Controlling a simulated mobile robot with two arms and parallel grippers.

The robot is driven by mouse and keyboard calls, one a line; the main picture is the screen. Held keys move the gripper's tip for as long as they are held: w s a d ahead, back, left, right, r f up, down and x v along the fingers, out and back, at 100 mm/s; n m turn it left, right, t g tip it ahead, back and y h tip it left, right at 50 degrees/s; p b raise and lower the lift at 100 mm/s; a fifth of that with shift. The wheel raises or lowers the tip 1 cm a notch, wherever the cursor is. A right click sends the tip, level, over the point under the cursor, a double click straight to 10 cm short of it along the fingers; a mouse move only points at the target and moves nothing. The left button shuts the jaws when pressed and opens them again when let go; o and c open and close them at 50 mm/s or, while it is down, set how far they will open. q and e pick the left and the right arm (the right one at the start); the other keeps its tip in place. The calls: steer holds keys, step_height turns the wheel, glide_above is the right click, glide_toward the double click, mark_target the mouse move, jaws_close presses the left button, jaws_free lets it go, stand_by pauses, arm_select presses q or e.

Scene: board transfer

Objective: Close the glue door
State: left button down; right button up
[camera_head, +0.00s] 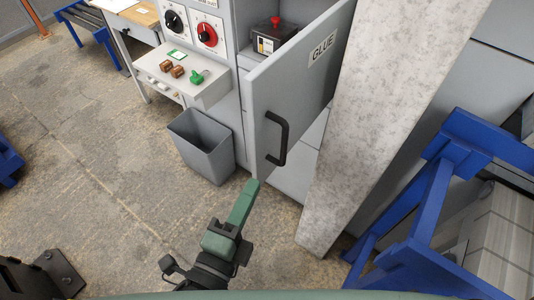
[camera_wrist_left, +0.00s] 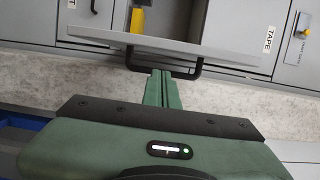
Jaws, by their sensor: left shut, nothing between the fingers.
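The glue door (camera_head: 297,88), a grey panel labelled GLUE, stands open from its cabinet in the head view. Its black handle (camera_head: 285,138) is on the outer face near the free edge. In the left wrist view the door (camera_wrist_left: 180,43) shows nearly edge-on, with the handle (camera_wrist_left: 199,68) on its near side. My left gripper (camera_head: 252,184) is shut and empty, its green fingers just below the door's lower corner in the picture. In the left wrist view its fingertips (camera_wrist_left: 161,74) are close to the handle; I cannot tell if they touch. My right gripper is not in view.
A dark box with a red knob (camera_head: 276,22) sits inside the open compartment. A grey bin (camera_head: 203,145) stands left of the door. A concrete pillar (camera_head: 375,120) rises right of it, with a blue frame (camera_head: 410,205) beyond. Floor at left is mostly clear.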

mark_target(268, 153)
arm_select(q)
steer(key=shift+p+x, duration=2.3)
steer(key=shift+x, duration=2.75)
steer(key=shift+a, duration=0.15)
